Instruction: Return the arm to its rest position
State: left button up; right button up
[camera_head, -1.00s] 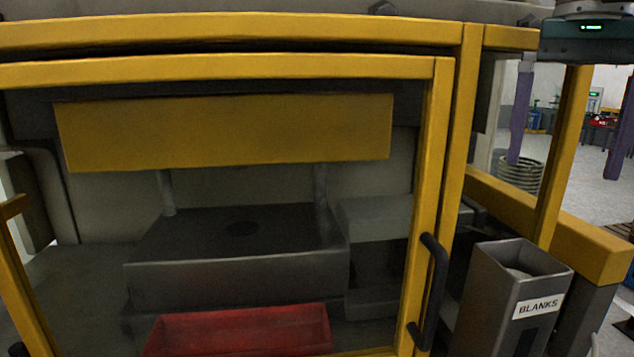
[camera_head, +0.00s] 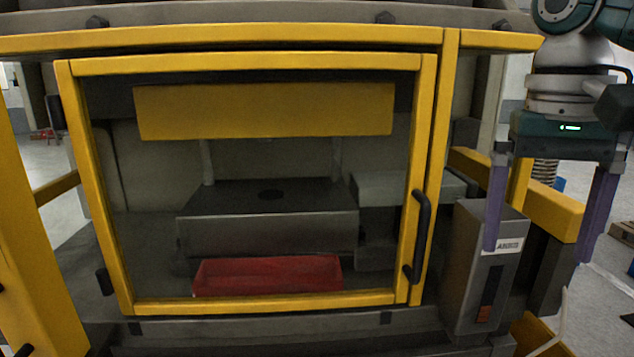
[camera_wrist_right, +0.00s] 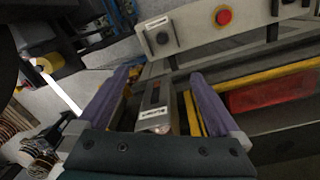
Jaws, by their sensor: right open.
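My right gripper (camera_head: 546,218) hangs at the right of the head view, with its two purple fingers spread wide and pointing down. Nothing is between the fingertips that I can make out. The left finger overlaps the grey blanks box (camera_head: 468,275) in the picture and covers part of its label. In the right wrist view the same open fingers (camera_wrist_right: 152,88) frame the box (camera_wrist_right: 157,112) and its white label. My left gripper is not in view.
A yellow-framed press door (camera_head: 425,170) is closed, with a black handle (camera_head: 418,235). A red tray (camera_head: 267,276) lies behind its pane. A panel with a red button (camera_wrist_right: 223,17) shows in the right wrist view. Open floor (camera_head: 606,258) lies at the right.

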jog(key=s+a+f+n+y, duration=0.1)
jog(key=s+a+f+n, duration=0.1)
jog(key=s+a+f, duration=0.3)
jog(key=s+a+f+n, duration=0.2)
jog(key=a+f+n, duration=0.1)
jog(key=f, duration=0.3)
jog(key=s+a+f+n+t+y, duration=0.2)
jog(key=s+a+f, duration=0.15)
jog(key=s, duration=0.65)
jog(key=s+d+r+t+h, duration=0.2)
jog(key=s+d, duration=0.4)
jog(key=s, duration=0.2)
notch_tip(320, 180, up, 13)
jog(key=p, duration=1.3)
jog(key=shift+s+d+r+m, duration=0.15)
jog(key=shift+s+d+m, duration=0.1)
jog(key=shift+d+m, duration=0.15)
